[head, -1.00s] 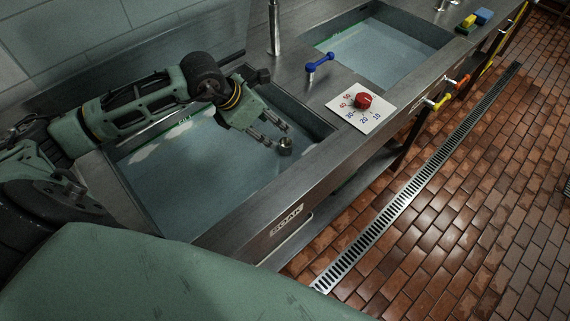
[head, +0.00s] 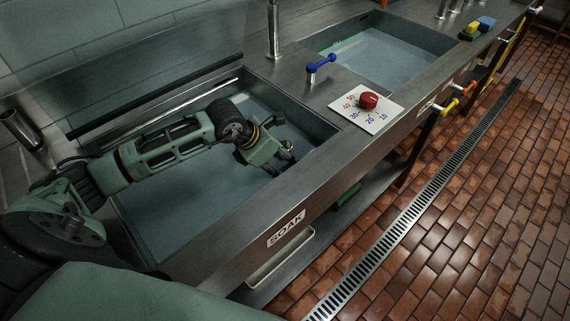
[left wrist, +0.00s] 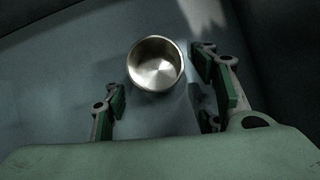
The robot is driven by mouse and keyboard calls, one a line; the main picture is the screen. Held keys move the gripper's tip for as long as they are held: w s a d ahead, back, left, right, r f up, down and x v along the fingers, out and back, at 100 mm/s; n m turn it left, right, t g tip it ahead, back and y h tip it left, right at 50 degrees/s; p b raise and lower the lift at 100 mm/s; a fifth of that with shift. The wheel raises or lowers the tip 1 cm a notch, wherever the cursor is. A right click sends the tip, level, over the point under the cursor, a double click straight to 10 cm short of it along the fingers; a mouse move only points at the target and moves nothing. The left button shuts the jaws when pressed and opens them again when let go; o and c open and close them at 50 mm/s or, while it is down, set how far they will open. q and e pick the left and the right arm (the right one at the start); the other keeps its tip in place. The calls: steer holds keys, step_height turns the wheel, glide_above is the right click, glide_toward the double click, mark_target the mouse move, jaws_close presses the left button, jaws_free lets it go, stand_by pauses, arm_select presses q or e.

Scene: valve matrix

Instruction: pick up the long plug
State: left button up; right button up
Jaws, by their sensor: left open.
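In the left wrist view a round steel piece with a hollow, cup-like top (left wrist: 157,64) stands in the sink; it looks like the plug seen from above, and its length does not show. My left gripper (head: 286,157) is open and low in the left sink basin, near its front wall. In the left wrist view its fingers (left wrist: 160,86) are spread to either side of the plug, with a gap to it and nothing held. In the head view the plug is hidden behind the gripper. My right gripper is not in view.
The SOAK basin's front rim (head: 250,215) runs close beside the gripper. A blue-handled valve (head: 320,66), a red dial on a white plate (head: 378,118) and a tall tap (head: 273,30) stand right of the basin. A steel cylinder (head: 20,132) is at far left.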

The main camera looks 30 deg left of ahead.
arm_select(q)
steer(key=shift+x, duration=1.15)
jaws_close()
